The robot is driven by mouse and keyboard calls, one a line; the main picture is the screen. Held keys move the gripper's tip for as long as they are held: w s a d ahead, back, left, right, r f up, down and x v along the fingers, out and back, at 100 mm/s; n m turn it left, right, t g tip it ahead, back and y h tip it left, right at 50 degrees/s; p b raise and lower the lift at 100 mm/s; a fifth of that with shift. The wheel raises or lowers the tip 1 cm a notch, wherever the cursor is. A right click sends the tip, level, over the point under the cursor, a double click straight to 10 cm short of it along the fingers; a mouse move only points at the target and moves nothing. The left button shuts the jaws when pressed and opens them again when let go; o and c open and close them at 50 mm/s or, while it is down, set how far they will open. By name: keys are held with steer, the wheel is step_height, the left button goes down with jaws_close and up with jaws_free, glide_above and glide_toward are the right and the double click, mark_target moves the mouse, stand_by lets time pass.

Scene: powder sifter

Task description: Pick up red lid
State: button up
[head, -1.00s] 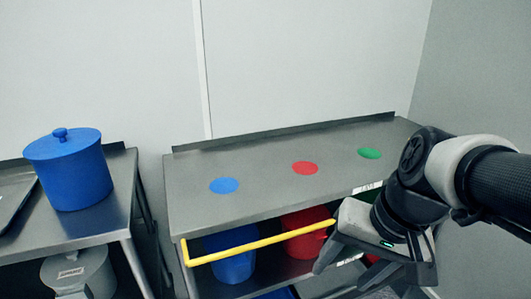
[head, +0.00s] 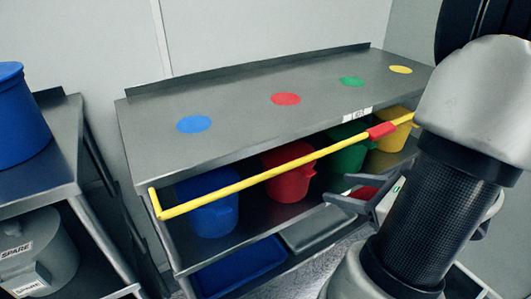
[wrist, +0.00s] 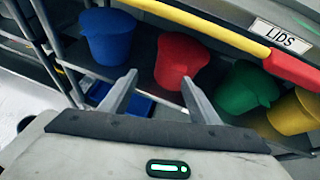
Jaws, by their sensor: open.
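No red lid can be made out with certainty. A flat red piece (head: 366,193) shows low behind my gripper in the head view, partly hidden; I cannot tell whether it is a lid. A red bucket (head: 288,182) stands on the shelf under the steel table, and it also shows in the wrist view (wrist: 180,62). A red disc (head: 286,99) marks the table top. My gripper (head: 337,188) is open and empty, in front of the shelf. In the wrist view its fingers (wrist: 159,77) point towards the red bucket, apart from it.
A yellow bar (head: 250,182) with a red sleeve (head: 382,130) crosses the shelf front. Blue (head: 208,205), green (head: 348,152) and yellow (head: 388,137) buckets share the shelf. A "LIDS" label (wrist: 282,37) is on the table edge. A blue tray (head: 240,266) lies below. The table top is clear.

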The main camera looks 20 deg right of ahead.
steer(key=d+f+m+t+h, duration=0.1)
steer(key=d+f+m+h, duration=0.1)
steer(key=d+m, duration=0.1)
steer(key=b, duration=0.2)
glide_toward(308, 171)
steer(key=w, duration=0.2)
steer(key=shift+f+b+x, duration=0.2)
steer(key=shift+b+x, duration=0.15)
steer(key=shift+x, duration=1)
steer(key=shift+f+b+x, duration=0.2)
steer(key=shift+b+x, duration=0.15)
steer(key=shift+x, duration=1)
steer(key=shift+s+a, duration=0.15)
steer(key=shift+s, duration=0.1)
steer(key=c, duration=1.2)
